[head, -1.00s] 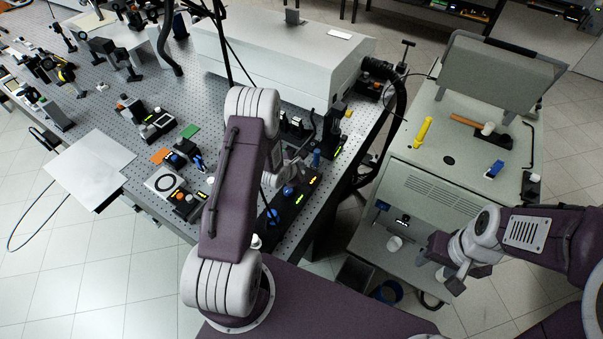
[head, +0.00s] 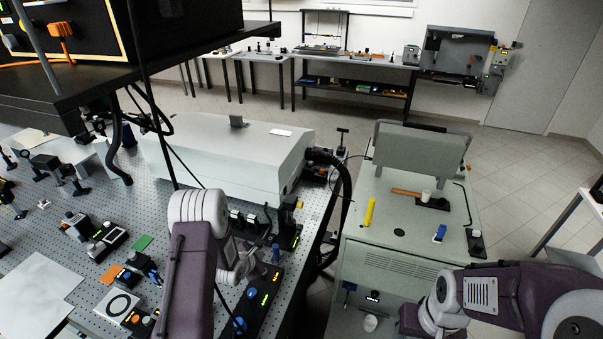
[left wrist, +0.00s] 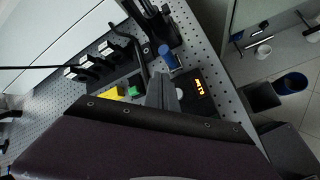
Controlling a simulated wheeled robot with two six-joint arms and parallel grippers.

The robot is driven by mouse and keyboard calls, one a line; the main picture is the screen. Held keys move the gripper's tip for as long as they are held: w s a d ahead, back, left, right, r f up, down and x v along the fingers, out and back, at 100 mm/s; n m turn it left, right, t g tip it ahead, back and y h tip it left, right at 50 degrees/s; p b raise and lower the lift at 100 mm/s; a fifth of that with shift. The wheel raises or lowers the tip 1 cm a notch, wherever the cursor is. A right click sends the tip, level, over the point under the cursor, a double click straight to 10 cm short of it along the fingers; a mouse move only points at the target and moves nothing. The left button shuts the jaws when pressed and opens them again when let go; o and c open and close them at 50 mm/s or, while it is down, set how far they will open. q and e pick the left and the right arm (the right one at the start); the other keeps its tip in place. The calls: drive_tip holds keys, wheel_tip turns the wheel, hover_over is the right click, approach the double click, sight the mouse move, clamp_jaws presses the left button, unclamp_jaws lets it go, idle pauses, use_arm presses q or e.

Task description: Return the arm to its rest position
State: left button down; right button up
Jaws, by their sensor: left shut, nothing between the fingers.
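My left arm rises from the bottom of the head view and bends down over the optical table (head: 60,215). My left gripper (head: 248,262) is partly hidden behind the arm, next to a blue-topped post (head: 276,254) and a black box with lit displays (head: 263,297). In the left wrist view my left gripper (left wrist: 163,92) is shut and empty, close to the blue post (left wrist: 166,56) and the box with orange digits (left wrist: 198,88). Contact cannot be told. My right gripper (head: 420,322) is low at the right, in front of the grey cart; its fingers are unclear.
A long white housing (head: 225,155) stands on the table behind my left arm. A black shelf (head: 150,65) overhangs at upper left. The grey cart (head: 395,215) carries a yellow cylinder (head: 370,211) and a wooden-handled tool (head: 405,192). Open floor (head: 515,170) lies at the right.

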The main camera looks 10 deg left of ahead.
use_arm(q)
drive_tip(key=w+d+r+m+t+b, duration=0.2)
drive_tip(key=w+d+r+b, duration=0.35)
drive_tip(key=b, duration=0.45)
drive_tip(key=s+d+f+m+g+b, duration=0.1)
drive_tip(key=s+f+m+g+b, duration=0.1)
drive_tip(key=s+m, duration=0.6)
drive_tip(key=s+d+f+m+g+b, duration=0.1)
drive_tip(key=s+m+g, duration=0.3)
drive_tip(key=s+m, duration=0.4)
drive_tip(key=s+d+f+m+g+b, duration=0.1)
drive_tip(key=s+f+m+g+b, duration=0.2)
drive_tip(key=s+m, duration=0.5)
drive_tip(key=s+f+g, duration=0.1)
drive_tip(key=s, duration=0.5)
